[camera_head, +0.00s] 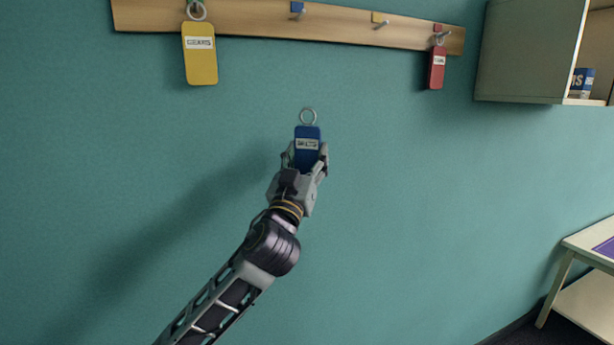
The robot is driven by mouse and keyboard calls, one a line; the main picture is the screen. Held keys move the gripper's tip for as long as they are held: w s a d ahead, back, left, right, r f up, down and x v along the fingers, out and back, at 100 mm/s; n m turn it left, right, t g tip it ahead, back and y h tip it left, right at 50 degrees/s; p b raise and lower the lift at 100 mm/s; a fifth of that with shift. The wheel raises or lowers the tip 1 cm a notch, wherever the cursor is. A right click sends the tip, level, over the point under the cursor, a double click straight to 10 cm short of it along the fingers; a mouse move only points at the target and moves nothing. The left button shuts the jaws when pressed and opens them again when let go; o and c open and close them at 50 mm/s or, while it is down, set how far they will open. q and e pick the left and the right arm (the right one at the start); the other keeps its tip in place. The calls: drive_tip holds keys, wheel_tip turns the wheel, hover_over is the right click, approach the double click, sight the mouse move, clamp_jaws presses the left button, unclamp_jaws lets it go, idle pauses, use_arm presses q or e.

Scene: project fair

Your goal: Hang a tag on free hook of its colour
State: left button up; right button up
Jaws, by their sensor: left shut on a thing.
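My left gripper (306,157) is shut on a blue tag (307,134) and holds it upright in front of the wall, ring (308,116) up. The tag has a pale label. It is below the wooden hook rail (250,20) and apart from it. A hook with a blue marker (297,7) is empty, almost straight above the tag. A hook with a yellow marker (378,18) is also empty. A yellow tag (201,68) hangs from the leftmost hook, whose marker looks green. A red tag (436,75) hangs from the red-marked hook (438,30). My right gripper is out of view.
An open wall cabinet (530,50) at the upper right holds a blue and white item (582,83). A pale table (580,246) stands at the lower right. The wall between the held tag and the rail is clear.

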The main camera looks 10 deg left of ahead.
use_arm(q)
drive_tip(key=s+r, duration=0.4)
drive_tip(key=r, duration=0.8)
drive_tip(key=s+r, duration=0.4)
drive_tip(key=r, duration=0.9)
drive_tip(key=shift+d+r+p, duration=0.2)
drive_tip(key=shift+p, duration=0.1)
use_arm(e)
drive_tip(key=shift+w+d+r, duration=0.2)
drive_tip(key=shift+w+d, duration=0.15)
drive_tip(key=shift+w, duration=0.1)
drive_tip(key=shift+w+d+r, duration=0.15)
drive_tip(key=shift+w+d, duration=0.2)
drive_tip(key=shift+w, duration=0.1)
